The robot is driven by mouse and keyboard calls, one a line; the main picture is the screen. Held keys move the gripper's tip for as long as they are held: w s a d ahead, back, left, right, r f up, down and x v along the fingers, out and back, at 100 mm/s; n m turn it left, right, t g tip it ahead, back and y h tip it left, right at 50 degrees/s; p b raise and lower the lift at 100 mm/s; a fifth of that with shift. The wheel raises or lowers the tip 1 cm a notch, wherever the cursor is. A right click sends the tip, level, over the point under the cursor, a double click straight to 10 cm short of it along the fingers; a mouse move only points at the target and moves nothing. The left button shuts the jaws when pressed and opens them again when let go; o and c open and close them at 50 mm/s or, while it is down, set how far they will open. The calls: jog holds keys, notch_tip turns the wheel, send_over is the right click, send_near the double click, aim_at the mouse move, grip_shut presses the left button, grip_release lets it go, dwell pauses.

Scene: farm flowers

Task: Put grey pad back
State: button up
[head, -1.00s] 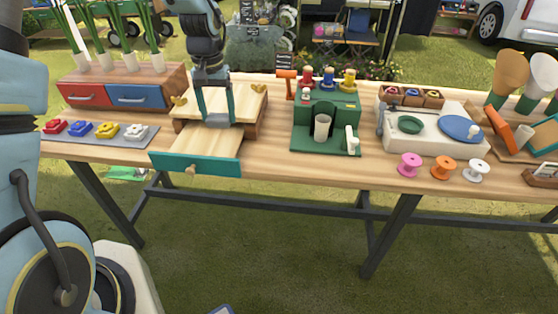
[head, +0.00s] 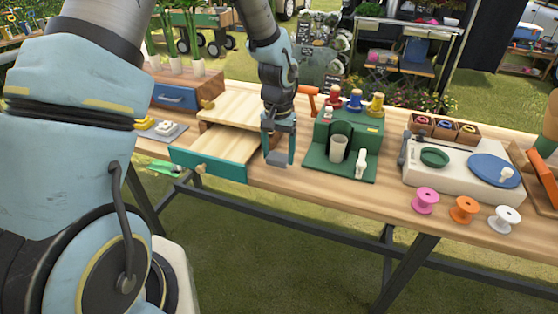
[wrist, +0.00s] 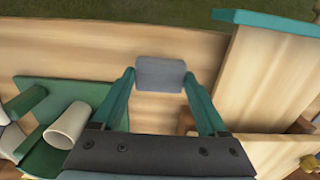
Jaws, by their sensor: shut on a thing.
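My gripper (head: 278,152) is shut on the small grey pad (head: 276,159). It holds the pad over the table between the open drawer and the green stand; I cannot tell the exact height. In the wrist view the grey pad (wrist: 160,73) sits between the teal fingertips (wrist: 159,80). The open drawer has a teal front (head: 207,165) and a light wood inside, left of my gripper. The teal front also shows in the wrist view (wrist: 275,23). The wooden box (head: 235,105) stands behind the drawer.
The green stand (head: 345,140) with a pale cup (head: 338,149) is close on the right. Farther right are a white unit with a blue disc (head: 495,170) and pink, orange and white spools (head: 464,209). The table front (head: 300,186) is clear.

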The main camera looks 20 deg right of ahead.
aim_at(278, 156)
jog(key=shift+f+p, duration=0.3)
jog(key=shift+f, duration=1.35)
jog(key=shift+f, duration=0.1)
jog(key=o, duration=1.2)
notch_tip(278, 156, up, 12)
jog(key=b, duration=0.3)
jog(key=s+a+n, duration=0.1)
jog(key=a+n, duration=0.1)
jog(key=a, duration=0.8)
jog(key=s+a+r+n+t, duration=0.1)
jog(key=a+n, duration=0.2)
jog(key=a, duration=0.7)
jog(key=s+a+r+n, duration=0.1)
jog(key=s+a+n, duration=0.1)
jog(key=a, duration=0.8)
jog(key=shift+a+r+t, duration=0.1)
jog(key=shift+a+t, duration=0.05)
jog(key=shift+t, duration=0.15)
